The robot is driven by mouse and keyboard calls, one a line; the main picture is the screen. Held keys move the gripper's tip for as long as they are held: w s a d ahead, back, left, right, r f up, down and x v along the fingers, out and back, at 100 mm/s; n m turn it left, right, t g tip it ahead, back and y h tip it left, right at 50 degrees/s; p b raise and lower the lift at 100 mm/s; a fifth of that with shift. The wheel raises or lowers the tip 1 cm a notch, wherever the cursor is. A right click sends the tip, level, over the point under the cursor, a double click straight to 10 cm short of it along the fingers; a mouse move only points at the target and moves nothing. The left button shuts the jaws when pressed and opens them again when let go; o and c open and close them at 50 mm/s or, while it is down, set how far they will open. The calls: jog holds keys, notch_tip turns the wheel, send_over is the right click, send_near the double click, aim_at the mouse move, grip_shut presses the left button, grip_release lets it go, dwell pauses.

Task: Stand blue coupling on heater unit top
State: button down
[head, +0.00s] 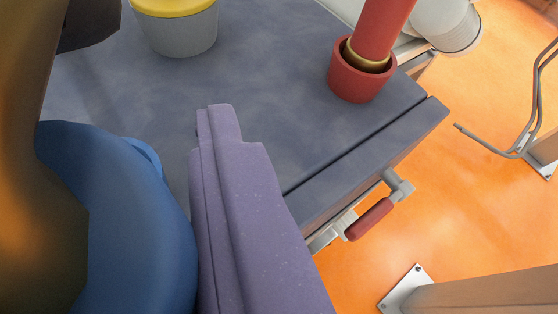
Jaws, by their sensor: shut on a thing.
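A blue rounded piece, which I take to be the blue coupling (125,225), fills the lower left of the head view, very close to the camera. One purple finger of my gripper (235,210) lies along its right side. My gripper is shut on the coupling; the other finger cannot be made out. A dark brown shape at the left edge covers part of the coupling. Below is a flat blue-grey top (275,85), possibly the heater unit top. I cannot tell whether the coupling touches it.
A grey pot with a yellow top (178,30) stands at the back left. A red cup with a red rod (360,75) stands at the back right corner. A red-handled lever (370,218) sticks out from the front edge. Orange floor (440,180) lies beyond. The middle of the top is clear.

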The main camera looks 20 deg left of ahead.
jog(key=shift+s+d+f, duration=0.15)
jog(key=shift+f, duration=0.05)
jog(key=shift+r, duration=0.1)
jog(key=w+a+f+p, duration=0.1)
jog(key=w+a+p, duration=0.1)
jog(key=w, duration=0.2)
jog(key=w+a+f+p, duration=0.1)
jog(key=w+a+f, duration=0.1)
jog(key=w, duration=0.3)
jog(key=w+a+f+p, duration=0.2)
jog(key=w, duration=0.3)
jog(key=shift+w+a+f+p, duration=0.2)
jog(key=shift+w+a+p, duration=0.05)
jog(key=shift+a+p, duration=0.1)
jog(key=shift+r, duration=0.2)
jog(key=c, duration=0.6)
grip_release()
jog(key=shift+f, duration=0.15)
